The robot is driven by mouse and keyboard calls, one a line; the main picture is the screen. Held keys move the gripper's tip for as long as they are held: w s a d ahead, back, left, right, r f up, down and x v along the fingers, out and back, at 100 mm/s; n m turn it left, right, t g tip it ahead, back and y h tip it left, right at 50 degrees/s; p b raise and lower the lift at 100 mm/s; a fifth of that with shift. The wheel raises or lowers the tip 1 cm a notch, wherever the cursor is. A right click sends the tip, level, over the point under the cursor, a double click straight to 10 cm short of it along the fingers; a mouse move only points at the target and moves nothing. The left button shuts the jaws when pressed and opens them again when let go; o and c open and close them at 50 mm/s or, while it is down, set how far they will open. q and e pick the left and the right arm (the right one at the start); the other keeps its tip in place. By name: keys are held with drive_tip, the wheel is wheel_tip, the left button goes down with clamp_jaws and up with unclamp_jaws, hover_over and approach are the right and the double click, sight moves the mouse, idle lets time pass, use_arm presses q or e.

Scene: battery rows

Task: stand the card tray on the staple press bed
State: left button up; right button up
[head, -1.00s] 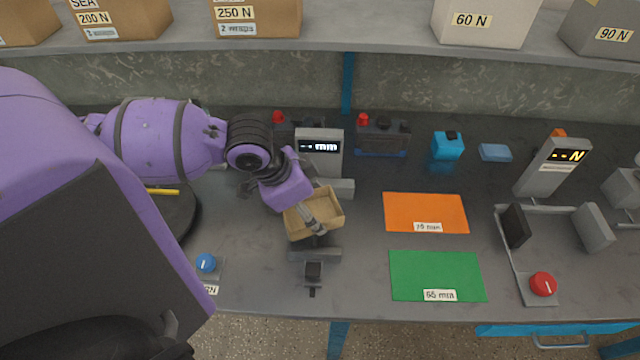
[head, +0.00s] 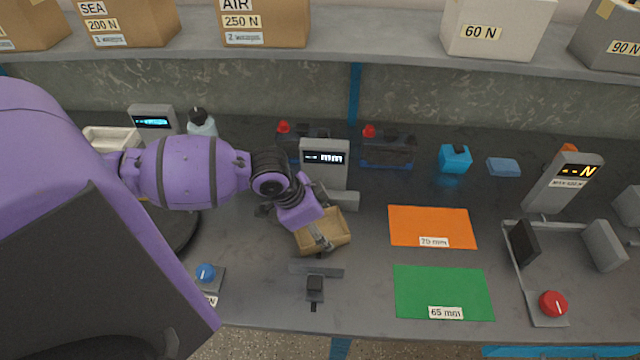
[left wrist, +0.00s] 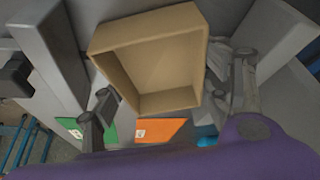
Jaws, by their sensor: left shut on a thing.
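The card tray (head: 335,228) is a shallow, open brown box. My left gripper (head: 318,236) is shut on it, holding it over the bench in front of the grey post with the "mm" display (head: 325,158). In the left wrist view the tray (left wrist: 150,60) is between the two fingers (left wrist: 168,95), its open side toward the camera, and it looks empty. The tray looks tilted in the head view. Whether its underside touches anything is hidden. I cannot tell for sure which fixture is the staple press bed. My right gripper is out of view.
Below the tray lies a grey bar (head: 300,268) with a small black block (head: 314,285). Orange (head: 430,222) and green (head: 440,285) mats lie to the right. Beyond them stands a fixture with two upright plates (head: 603,247) and a red knob (head: 553,303). A blue knob (head: 206,273) is at left.

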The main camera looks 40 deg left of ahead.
use_arm(q)
drive_tip(key=o, duration=0.9)
drive_tip(key=shift+f, duration=0.1)
